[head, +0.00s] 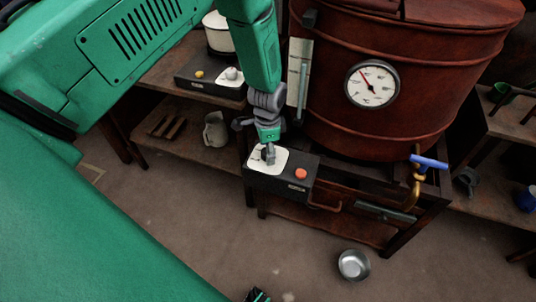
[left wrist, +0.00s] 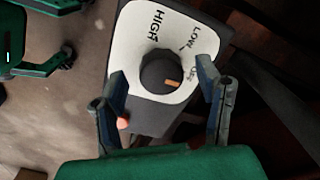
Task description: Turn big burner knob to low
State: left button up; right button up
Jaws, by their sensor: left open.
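The big burner knob (left wrist: 159,70) is a dark round knob on a white dial plate marked HIGH, LOW and OFF. Its orange mark points right, near OFF and away from LOW. My left gripper (left wrist: 161,68) is open, with one finger on each side of the knob; I cannot tell whether they touch it. In the head view the left gripper (head: 268,155) comes down on the dial of the black control box (head: 265,184) and hides most of the knob. Part of my right gripper (head: 257,295) shows at the bottom edge; its jaws are unclear.
An orange button (head: 301,174) sits beside the dial. A red vat (head: 400,125) with a gauge (head: 372,84) and a blue-handled tap (head: 429,162) stands right. A smaller burner (head: 212,79) is behind left. A metal bowl (head: 354,265) lies on the open floor.

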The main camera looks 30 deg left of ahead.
pick_arm(q)
jog(key=shift+a+f, duration=0.3)
jog(key=shift+f, duration=0.6)
jog(key=shift+d, duration=0.2)
jog(key=shift+d+r, duration=0.1)
jog(key=shift+c, duration=1.1)
jog(key=shift+d, duration=0.1)
jog(key=c, duration=0.9)
pick_arm(e)
jog(key=shift+f, duration=0.1)
